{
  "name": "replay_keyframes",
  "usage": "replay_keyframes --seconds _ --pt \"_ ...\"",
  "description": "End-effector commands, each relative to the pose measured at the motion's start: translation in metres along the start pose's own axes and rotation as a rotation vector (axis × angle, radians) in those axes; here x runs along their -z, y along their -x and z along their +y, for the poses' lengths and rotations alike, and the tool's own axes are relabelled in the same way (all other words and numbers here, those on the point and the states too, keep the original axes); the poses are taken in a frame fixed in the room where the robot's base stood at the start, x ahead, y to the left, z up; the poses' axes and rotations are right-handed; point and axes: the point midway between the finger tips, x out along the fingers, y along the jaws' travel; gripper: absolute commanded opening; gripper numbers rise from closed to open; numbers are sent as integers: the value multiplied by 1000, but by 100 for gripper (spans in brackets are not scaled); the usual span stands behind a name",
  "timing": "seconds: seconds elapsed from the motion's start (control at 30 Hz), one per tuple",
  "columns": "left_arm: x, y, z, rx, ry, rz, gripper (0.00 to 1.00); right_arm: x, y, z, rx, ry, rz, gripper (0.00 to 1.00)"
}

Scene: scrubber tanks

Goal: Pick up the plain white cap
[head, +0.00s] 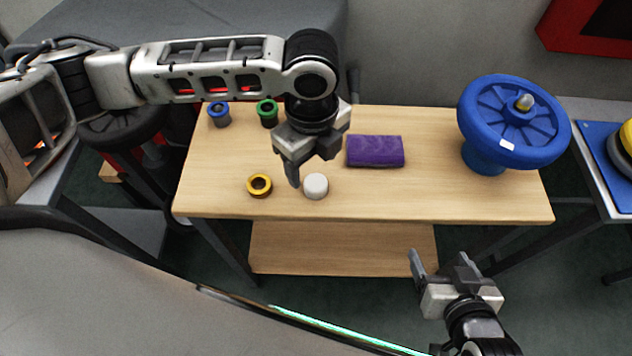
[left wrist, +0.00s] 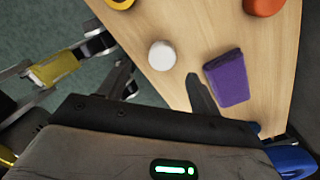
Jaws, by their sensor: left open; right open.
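The plain white cap (head: 316,186) stands on the wooden table near its front edge, just right of a yellow ring-shaped cap (head: 259,185). The white cap also shows in the left wrist view (left wrist: 162,55), ahead of the gap between my left fingers. My left gripper (head: 312,165) is open and empty above the table, close behind the cap in the head view. One of its fingers points down near the cap, and the other is partly hidden. My right gripper (head: 439,263) is open and empty in front of the table, below the tabletop in the picture.
A purple folded cloth (head: 375,151) lies right of the white cap. A blue cap (head: 219,114) and a green cap (head: 267,112) stand at the back left. A large blue wheel (head: 513,120) stands at the right. An orange object (left wrist: 264,6) shows in the left wrist view.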

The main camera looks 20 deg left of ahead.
Motion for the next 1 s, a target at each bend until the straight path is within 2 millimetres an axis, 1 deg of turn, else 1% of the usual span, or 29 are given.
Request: replay_keyframes --seconds 0.03,0.27,0.4,0.53,0.63,0.83,0.87,0.9,0.97,1.0 --pt "0 -7 0 -1 0 -1 64 -1 0 0 0 -2 0 73" --pt "1 -23 -1 -1 -2 0 64 -1 -1 0 1 -3 1 73" --pt "3 -44 -3 -2 -2 0 64 -2 -1 0 2 -4 1 73" --pt "3 -61 -3 -1 -1 0 64 -2 -2 0 2 -6 2 73" --pt "3 -66 -3 0 -2 -2 64 -2 -2 0 3 -7 4 73" --pt "3 -66 -4 2 -3 -1 64 -1 -1 0 3 -7 4 73" --pt "3 -66 -4 2 -2 -1 61 -1 -1 0 3 -7 4 73" --pt "3 -66 -4 1 -3 -1 50 -1 -1 0 3 -7 4 73" --pt "3 -66 -4 1 -2 -1 33 -1 -1 0 3 -7 4 73" --pt "3 -66 -4 1 -2 -1 22 -1 -1 0 3 -8 4 73"
